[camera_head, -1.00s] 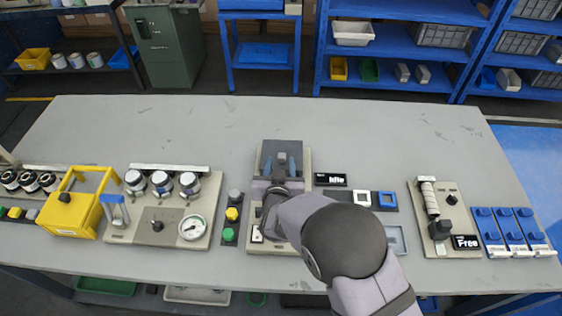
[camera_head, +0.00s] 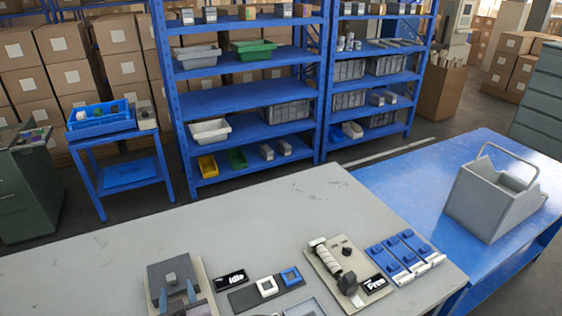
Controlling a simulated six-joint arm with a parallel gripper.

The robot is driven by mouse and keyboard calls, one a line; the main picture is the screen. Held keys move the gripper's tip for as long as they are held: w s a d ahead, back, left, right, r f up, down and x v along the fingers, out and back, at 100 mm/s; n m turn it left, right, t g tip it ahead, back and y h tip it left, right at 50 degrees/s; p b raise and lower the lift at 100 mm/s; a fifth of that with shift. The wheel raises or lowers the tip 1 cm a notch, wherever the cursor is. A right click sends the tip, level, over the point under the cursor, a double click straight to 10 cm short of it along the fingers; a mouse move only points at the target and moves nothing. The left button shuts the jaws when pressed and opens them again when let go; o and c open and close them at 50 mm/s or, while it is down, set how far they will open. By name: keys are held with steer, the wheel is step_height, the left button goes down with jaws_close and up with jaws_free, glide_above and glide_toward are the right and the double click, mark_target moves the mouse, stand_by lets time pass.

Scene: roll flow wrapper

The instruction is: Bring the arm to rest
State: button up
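The rest of my arm is cut off below the picture. A black sign reading "Idle" (camera_head: 232,280) stands right of the machine.
Right on the grey table (camera_head: 290,207) are a strip with white and blue square frames (camera_head: 267,287), a roll fixture (camera_head: 330,262), a "Free" sign (camera_head: 374,284) and blue trays (camera_head: 405,252). A grey handled bin (camera_head: 493,200) stands on a blue table. The far grey tabletop is clear.

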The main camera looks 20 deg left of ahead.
steer(key=w+d+m+g+h, duration=0.2)
steer(key=w+d+h, duration=0.1)
steer(key=w+d, duration=0.8)
steer(key=d+m+g+h, duration=0.2)
steer(key=d+h, duration=0.1)
steer(key=d, duration=1.5)
steer(key=s+d+m+g+h, duration=0.1)
steer(key=s+d, duration=0.3)
steer(key=d, duration=0.4)
steer(key=s+d+r+m+g+h, duration=0.1)
steer(key=s+d+m+g, duration=0.1)
steer(key=s+d, duration=0.3)
steer(key=s+d+m+g+h, duration=0.1)
steer(key=s+d, duration=0.4)
steer(key=d, duration=0.7)
steer(key=shift+s+d+r+m+g, duration=0.2)
steer(key=shift+d+r+m+g, duration=0.2)
steer(key=shift+g, duration=0.3)
